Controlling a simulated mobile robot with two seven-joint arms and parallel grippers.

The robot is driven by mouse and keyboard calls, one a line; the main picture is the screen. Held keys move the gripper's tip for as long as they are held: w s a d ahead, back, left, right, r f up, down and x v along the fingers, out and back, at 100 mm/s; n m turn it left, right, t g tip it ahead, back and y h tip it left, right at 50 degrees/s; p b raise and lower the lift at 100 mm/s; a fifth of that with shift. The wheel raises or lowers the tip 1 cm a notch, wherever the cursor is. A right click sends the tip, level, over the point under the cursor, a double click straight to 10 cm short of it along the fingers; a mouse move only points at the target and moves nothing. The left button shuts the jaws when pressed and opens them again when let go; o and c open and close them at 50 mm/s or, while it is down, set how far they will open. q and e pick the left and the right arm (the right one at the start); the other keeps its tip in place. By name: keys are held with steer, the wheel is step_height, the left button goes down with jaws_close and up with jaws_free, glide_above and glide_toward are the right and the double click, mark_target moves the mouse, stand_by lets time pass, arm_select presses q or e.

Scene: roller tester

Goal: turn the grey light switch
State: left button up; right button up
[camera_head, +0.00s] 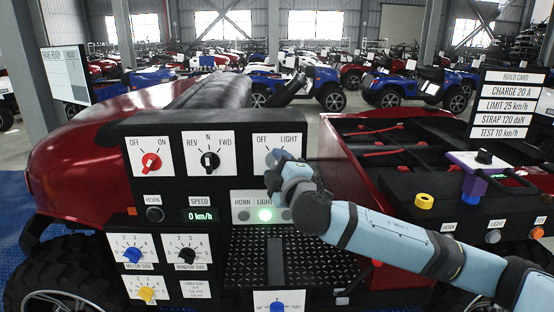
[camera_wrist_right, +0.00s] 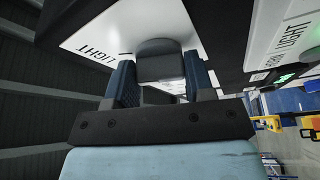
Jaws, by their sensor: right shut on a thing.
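The grey light switch (camera_head: 271,158) sits on a white plate marked OFF and LIGHT, at the right of the upper row on the black panel. My right gripper (camera_head: 277,165) comes in from the right and covers much of it. In the right wrist view the dark knob of the switch (camera_wrist_right: 160,58) stands between the two fingers of my gripper (camera_wrist_right: 160,85), which are shut on it. The knob's pointing direction is hidden. My left gripper is not in view.
A red key switch (camera_head: 151,162) and a black REV/N/FWD selector (camera_head: 210,160) are left of the switch. Blue, black and yellow dials sit lower left. The speed display (camera_head: 200,215) reads 0 km/h. A red vehicle body (camera_head: 355,165) stands behind my right arm.

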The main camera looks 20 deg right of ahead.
steer(key=n+g+p, duration=0.1)
steer(key=n, duration=0.3)
steer(key=n+g+p, duration=0.1)
steer(key=n+g, duration=0.1)
steer(key=n, duration=0.2)
steer(key=shift+r+n+g, duration=0.2)
steer(key=shift+n+g, duration=0.1)
steer(key=shift+n, duration=0.1)
stand_by(0.5)
steer(key=o, duration=0.9)
